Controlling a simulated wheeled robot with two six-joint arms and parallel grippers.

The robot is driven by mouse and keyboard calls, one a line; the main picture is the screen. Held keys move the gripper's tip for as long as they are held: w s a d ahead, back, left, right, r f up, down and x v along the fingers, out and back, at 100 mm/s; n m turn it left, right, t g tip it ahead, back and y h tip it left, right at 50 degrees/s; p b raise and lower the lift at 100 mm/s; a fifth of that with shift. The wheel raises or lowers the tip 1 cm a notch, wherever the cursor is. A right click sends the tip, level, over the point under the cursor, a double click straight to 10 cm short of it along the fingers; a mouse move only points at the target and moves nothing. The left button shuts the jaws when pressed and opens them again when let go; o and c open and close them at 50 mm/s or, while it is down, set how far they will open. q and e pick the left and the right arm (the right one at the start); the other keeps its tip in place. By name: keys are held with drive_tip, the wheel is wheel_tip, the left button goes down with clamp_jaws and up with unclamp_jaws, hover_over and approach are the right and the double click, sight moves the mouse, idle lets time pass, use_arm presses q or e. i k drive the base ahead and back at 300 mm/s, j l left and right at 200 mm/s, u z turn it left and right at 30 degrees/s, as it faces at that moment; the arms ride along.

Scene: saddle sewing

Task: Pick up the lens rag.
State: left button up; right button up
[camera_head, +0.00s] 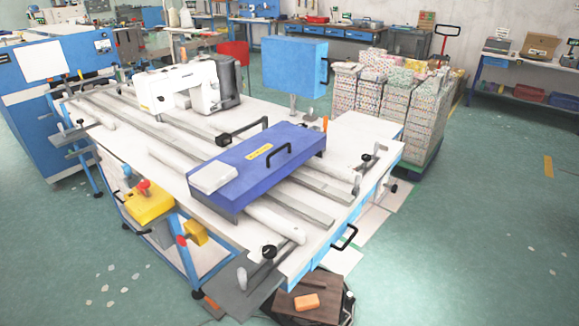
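No thing is clearly marked as the lens rag. A pale, flat, cloth-like piece (213,178) lies on the left end of the blue case (258,158) and may be the rag. The case has a black handle and a small yellow label, and lies across the rails of the white work table (128,178). A small orange block-like item (306,302) lies on a brown board (290,309) low at the bottom; I cannot tell its material. Neither of my grippers is in view.
A white sewing machine (185,87) stands at the table's back, with a blue box on a post (295,66) to its right. Stacked patterned bundles (405,105) stand behind the table. A blue cabinet (45,115) is at left.

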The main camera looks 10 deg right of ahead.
sight(215, 176)
drive_tip(key=i+j+z, duration=0.25)
drive_tip(key=j+z, duration=0.15)
drive_tip(key=i+j+z, duration=0.15)
drive_tip(key=j+z, duration=0.25)
drive_tip(key=j, duration=0.25)
drive_tip(key=i+j+z, duration=0.1)
drive_tip(key=j+z, duration=0.25)
drive_tip(key=j, duration=0.25)
drive_tip(key=j+z, duration=0.4)
drive_tip(key=j, duration=0.2)
